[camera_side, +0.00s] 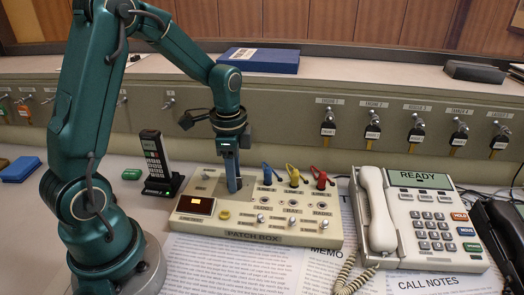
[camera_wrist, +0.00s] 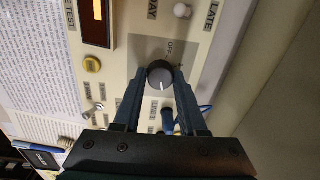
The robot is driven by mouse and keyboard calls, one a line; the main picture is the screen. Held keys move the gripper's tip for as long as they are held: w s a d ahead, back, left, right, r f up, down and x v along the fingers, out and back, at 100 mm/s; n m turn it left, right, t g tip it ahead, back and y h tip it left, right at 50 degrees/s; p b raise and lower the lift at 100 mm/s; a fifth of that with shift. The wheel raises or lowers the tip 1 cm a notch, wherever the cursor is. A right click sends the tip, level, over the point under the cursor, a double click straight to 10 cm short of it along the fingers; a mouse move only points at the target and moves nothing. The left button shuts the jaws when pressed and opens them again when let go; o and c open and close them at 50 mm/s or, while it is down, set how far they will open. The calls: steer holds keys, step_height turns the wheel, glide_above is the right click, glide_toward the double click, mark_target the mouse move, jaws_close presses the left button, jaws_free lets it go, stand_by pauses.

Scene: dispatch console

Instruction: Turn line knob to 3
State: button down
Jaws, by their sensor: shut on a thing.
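The line knob (camera_wrist: 158,73) is a round grey knob with a white pointer mark, on the patchbox (camera_side: 255,238). In the wrist view its mark points down, toward my gripper's body; the label OFF is just above it, and I cannot read the other position marks. My gripper (camera_wrist: 160,80) is shut on the knob, one finger on each side of it. In the side view my gripper (camera_side: 234,186) points straight down onto the patchbox's upper left part and hides the knob.
Blue, yellow and red plugs (camera_side: 294,174) stand on the patchbox right of my gripper. A desk phone (camera_side: 420,215) is at the right, a black handset in a cradle (camera_side: 157,160) at the left. Papers (camera_side: 220,268) lie in front. Keys (camera_side: 328,126) hang on the panel behind.

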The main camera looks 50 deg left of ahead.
mark_target(240, 194)
steer(key=shift+c, duration=2.3)
jaws_free()
steer(key=shift+s+d+r, duration=0.1)
steer(key=shift+r, duration=2.5)
steer(key=shift+d, duration=0.1)
steer(key=s+d+r+n+t, duration=0.5)
steer(key=s+d+r+n, duration=0.1)
steer(key=s+d+n, duration=0.2)
steer(key=s+d, duration=0.1)
steer(key=s, duration=0.1)
steer(key=shift+s+r, duration=0.25)
steer(key=shift+s, duration=0.1)
